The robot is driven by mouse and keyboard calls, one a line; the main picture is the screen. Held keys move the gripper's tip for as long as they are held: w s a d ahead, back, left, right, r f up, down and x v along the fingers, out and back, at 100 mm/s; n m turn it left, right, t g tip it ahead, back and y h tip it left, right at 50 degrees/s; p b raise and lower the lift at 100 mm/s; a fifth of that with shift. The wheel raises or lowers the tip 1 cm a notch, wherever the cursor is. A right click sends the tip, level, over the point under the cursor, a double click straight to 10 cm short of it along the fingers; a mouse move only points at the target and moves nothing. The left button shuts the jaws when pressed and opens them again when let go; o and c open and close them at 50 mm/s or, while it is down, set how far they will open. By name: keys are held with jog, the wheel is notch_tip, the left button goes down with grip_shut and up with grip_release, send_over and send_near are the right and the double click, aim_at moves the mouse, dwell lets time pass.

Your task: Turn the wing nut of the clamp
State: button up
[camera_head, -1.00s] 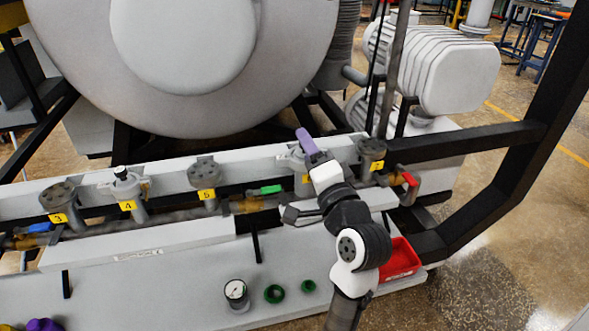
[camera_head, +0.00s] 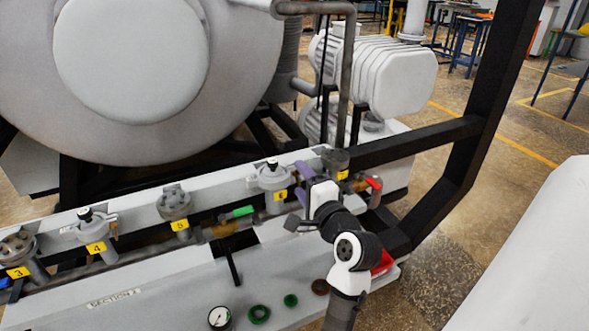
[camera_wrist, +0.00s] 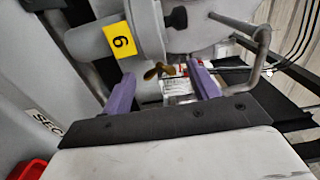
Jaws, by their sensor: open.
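The grey clamp on the port with yellow label 6 (camera_head: 272,176) stands near the right end of the bench. It also fills the upper part of the wrist view (camera_wrist: 190,38). A small brass wing nut (camera_wrist: 158,71) shows below the clamp in the wrist view, between and a little beyond the purple fingertips. My gripper (camera_wrist: 161,85) is open, with a finger on either side of the wing nut and no clear contact. In the head view my gripper (camera_head: 301,182) is just right of label 6, and the wing nut cannot be made out there.
A bent grey handle or rod (camera_wrist: 258,50) hangs close to the right finger. The port labelled 5 (camera_head: 174,204) is to the left, and a red valve handle (camera_head: 374,183) is to the right. A black frame beam (camera_head: 420,143) runs behind my arm. A red bin (camera_head: 383,262) sits beside my arm.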

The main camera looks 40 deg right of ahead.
aim_at(300, 180)
jog(key=shift+p+x, duration=0.3)
jog(key=shift+x, duration=1.75)
jog(key=shift+c, duration=0.4)
jog(key=c, duration=0.9)
jog(key=n+b, duration=0.2)
jog(key=shift+f+n, duration=0.15)
jog(key=shift+n, duration=0.25)
jog(key=shift+n+b, duration=0.35)
jog(key=shift+n, duration=0.55)
jog(key=o, duration=1)
jog(key=b+v, duration=0.2)
jog(key=v, duration=1.2)
jog(key=shift+w, duration=0.1)
